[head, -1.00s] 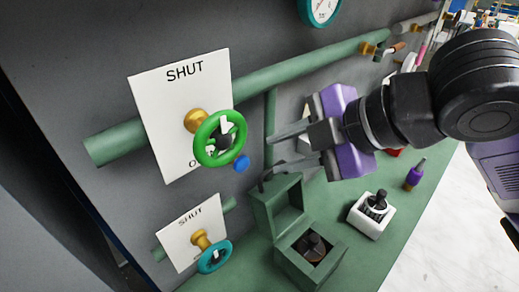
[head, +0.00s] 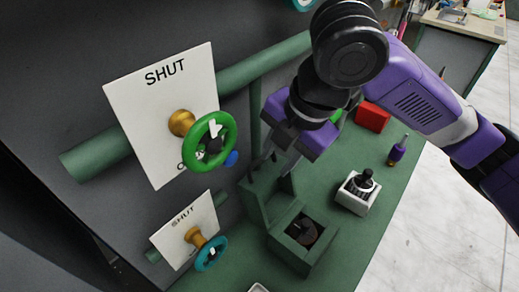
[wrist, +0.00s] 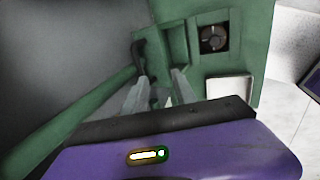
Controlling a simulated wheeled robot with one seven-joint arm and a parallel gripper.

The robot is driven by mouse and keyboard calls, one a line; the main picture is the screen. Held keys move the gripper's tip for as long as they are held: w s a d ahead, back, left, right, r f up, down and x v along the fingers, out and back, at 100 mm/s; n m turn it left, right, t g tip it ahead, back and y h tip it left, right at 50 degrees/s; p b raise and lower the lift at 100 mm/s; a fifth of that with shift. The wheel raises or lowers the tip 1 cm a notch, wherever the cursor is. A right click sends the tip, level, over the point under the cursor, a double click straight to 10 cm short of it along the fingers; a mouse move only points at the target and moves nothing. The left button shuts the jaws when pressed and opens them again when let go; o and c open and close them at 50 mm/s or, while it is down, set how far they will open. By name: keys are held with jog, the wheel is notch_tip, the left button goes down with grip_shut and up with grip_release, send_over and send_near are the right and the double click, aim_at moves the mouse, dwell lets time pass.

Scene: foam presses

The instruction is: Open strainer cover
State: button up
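The strainer is a green box (head: 303,252) on the bench, with a round dark part inside. Its cover (head: 256,203) stands upright at the box's wall side, so the box is open on top. The box (wrist: 213,62) and cover (wrist: 173,48) also show in the wrist view, with a dark curved handle (wrist: 138,48) at the cover's left. My gripper (head: 279,165) is just above the cover, pointing down. In the wrist view my gripper (wrist: 161,80) has its fingers apart, near the cover's edge and handle. I cannot tell whether they touch it.
A green handwheel (head: 209,142) and a teal handwheel (head: 211,254) stand out from the wall by SHUT plates. A white holder with a black knob (head: 357,192), a purple-handled tool (head: 397,152) and a red block (head: 373,117) are on the bench.

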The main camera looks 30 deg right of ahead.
aim_at(257, 161)
jog(key=w, duration=0.1)
jog(key=w+a, duration=0.1)
jog(key=w, duration=0.1)
jog(key=shift+a+r+p, duration=0.1)
jog(key=shift+a+p, duration=0.05)
jog(key=shift+p, duration=0.2)
jog(key=shift+w+p+x, duration=0.2)
jog(key=shift+p+x, duration=0.15)
jog(key=shift+x, duration=0.6)
jog(key=shift+w+a+f, duration=0.15)
jog(key=shift+w+f, duration=0.05)
jog(key=shift+f, duration=0.45)
grip_shut()
